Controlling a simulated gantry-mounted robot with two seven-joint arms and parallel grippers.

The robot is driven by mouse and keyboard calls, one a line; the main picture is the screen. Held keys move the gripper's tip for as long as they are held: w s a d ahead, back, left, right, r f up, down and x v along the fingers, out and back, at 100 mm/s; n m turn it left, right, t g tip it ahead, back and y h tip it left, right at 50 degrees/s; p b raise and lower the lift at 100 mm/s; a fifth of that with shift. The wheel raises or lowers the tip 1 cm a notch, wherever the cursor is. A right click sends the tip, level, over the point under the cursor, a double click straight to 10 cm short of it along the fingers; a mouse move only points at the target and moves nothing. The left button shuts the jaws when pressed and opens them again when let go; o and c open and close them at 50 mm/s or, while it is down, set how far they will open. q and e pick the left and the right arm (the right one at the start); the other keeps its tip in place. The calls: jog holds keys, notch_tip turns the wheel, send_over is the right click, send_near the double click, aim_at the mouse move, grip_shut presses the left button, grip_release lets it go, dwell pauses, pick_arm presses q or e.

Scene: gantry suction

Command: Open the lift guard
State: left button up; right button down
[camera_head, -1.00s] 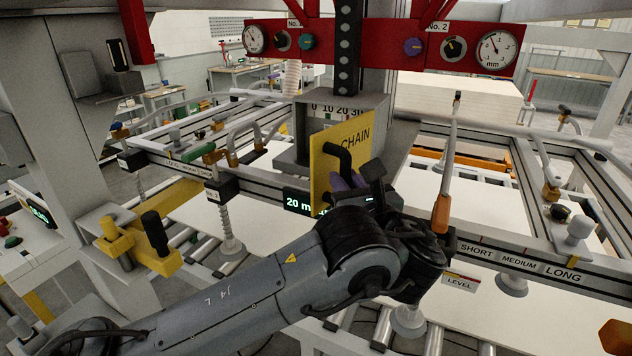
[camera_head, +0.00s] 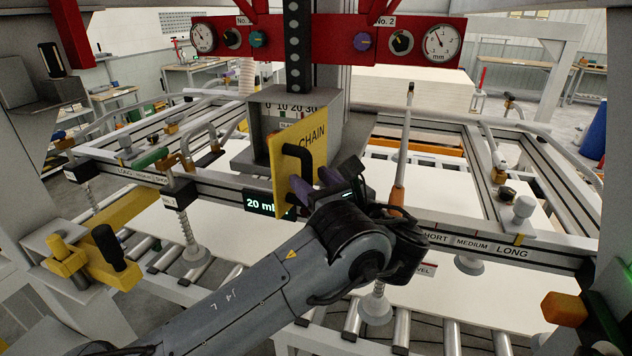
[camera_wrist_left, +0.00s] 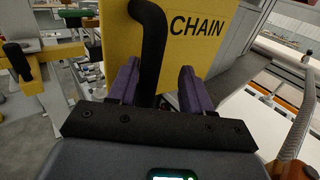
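The lift guard is a yellow panel (camera_head: 313,160) marked CHAIN, upright on the front of the grey lift housing (camera_head: 255,115). It also fills the top middle of the left wrist view (camera_wrist_left: 205,50). A black bent handle (camera_head: 297,153) stands out from its face. My left gripper (camera_head: 316,183) is at the handle's lower part. In the left wrist view the handle (camera_wrist_left: 152,45) runs down between the purple fingers (camera_wrist_left: 158,88), with gaps showing on both sides. The fingers are apart. The handle's lower end is hidden behind the gripper's dark bar. My right gripper is out of view.
A display (camera_head: 265,204) reading 20 mm sits beside the panel's lower left. An orange-handled lever (camera_head: 398,195) stands just right of my gripper. A red gauge beam (camera_head: 330,42) crosses above. A yellow clamp with a black grip (camera_head: 112,248) is at left.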

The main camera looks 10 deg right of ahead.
pick_arm(q)
jog(key=shift+s+d+r, duration=0.1)
jog(key=shift+s+r, duration=0.15)
dwell(0.4)
jog(key=b+v, duration=0.2)
jog(key=v, duration=0.8)
jog(key=shift+s, duration=0.3)
